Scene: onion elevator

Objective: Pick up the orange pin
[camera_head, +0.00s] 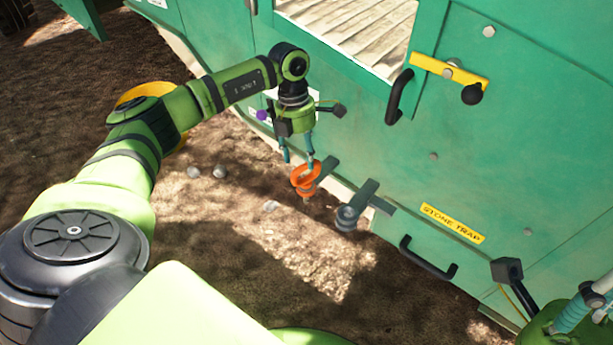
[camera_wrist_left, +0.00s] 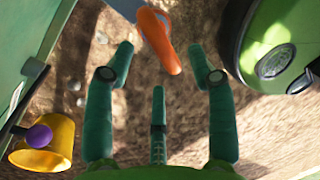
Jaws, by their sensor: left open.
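The orange pin (camera_head: 305,178) has a looped top and sits beside a dark bracket low on the green machine's side. In the left wrist view the orange pin (camera_wrist_left: 160,42) shows ahead of the fingers, its narrow end pointing between them. My left gripper (camera_head: 298,157) is open just above the pin, with one fingertip overlapping its loop in the head view. In the left wrist view the teal fingers of this gripper (camera_wrist_left: 160,62) are spread and nothing is between them. My right gripper (camera_head: 585,312) is partly cut off at the lower right corner; its opening is unclear.
The green machine wall (camera_head: 500,140) fills the right side, with a grey pin-like fitting (camera_head: 347,217), a black handle (camera_head: 428,258) and a "STONE TRAP" label (camera_head: 452,223). A yellow container (camera_wrist_left: 60,140) and purple ball (camera_wrist_left: 38,136) are nearby. Several stones lie on bare ground.

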